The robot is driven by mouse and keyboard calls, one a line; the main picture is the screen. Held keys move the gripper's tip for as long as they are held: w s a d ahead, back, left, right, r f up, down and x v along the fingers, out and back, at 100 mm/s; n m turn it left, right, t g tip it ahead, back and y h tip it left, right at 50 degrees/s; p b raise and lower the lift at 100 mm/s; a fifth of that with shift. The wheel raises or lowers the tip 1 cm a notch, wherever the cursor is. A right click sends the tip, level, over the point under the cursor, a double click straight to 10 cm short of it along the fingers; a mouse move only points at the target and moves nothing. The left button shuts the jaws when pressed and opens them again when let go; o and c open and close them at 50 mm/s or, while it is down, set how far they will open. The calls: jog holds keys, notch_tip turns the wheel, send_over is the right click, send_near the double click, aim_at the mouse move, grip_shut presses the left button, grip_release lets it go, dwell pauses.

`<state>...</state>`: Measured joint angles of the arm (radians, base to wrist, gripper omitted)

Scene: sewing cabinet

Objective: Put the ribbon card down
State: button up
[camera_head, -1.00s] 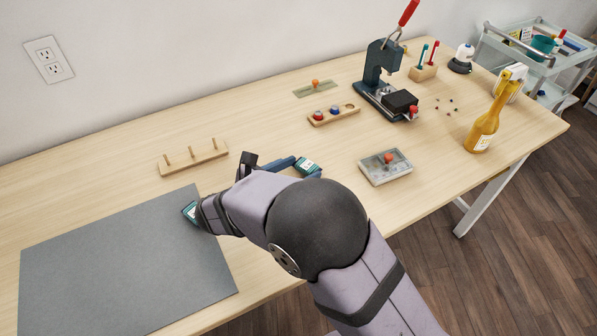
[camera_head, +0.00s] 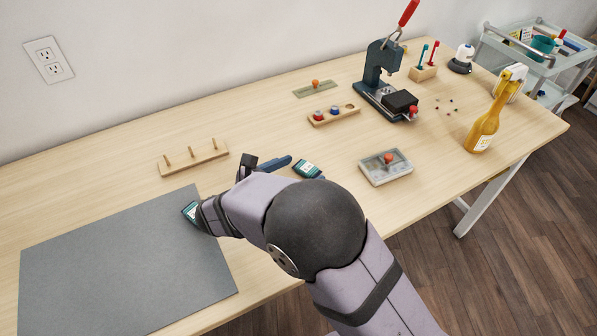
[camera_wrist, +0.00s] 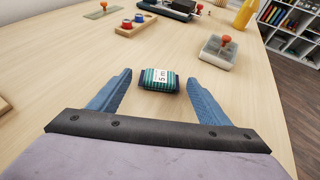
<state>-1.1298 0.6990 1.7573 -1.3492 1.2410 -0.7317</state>
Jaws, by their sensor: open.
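In the wrist view the ribbon card (camera_wrist: 159,80) sits between the tips of my gripper (camera_wrist: 158,76). The blue fingers stand wide, with a gap on each side of the card. In the head view my gripper (camera_head: 304,167) is partly hidden by my arm. A second teal card (camera_head: 190,211) shows by the mat's edge, partly covered by my arm.
A grey mat (camera_head: 120,265) lies at left and a pegged wooden rack (camera_head: 194,158) behind it. A grey box with an orange knob (camera_head: 386,167) stands right of the card. A button tray (camera_head: 333,115), a press (camera_head: 383,80) and an amber bottle (camera_head: 483,130) stand farther off.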

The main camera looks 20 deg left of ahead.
jog(key=v, duration=1.2)
jog(key=shift+d, duration=0.1)
jog(key=shift+w, duration=0.1)
